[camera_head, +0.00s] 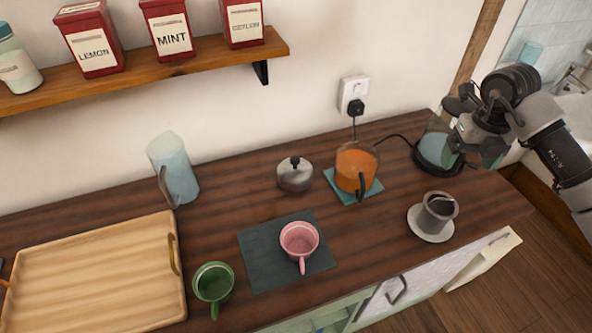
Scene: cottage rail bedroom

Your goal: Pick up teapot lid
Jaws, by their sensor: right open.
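A silver domed piece with a black knob, which looks like the teapot lid (295,176), rests on the wooden counter in the head view. Just right of it, the glass teapot (356,166) holds orange liquid and stands on a teal mat, its dark handle toward the front. My right gripper (474,151) is open over the right end of the counter, well to the right of the lid and teapot. It partly covers the glass kettle, and nothing shows held in it. My left gripper is out of view.
A kettle (434,149) with a black cord stands at the back right. A dark cup (439,207) sits on a saucer. A pink cup (299,239), green mug (213,283), wooden tray (92,280) and glass pitcher (174,168) are leftward. A shelf (150,75) overhangs the back left.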

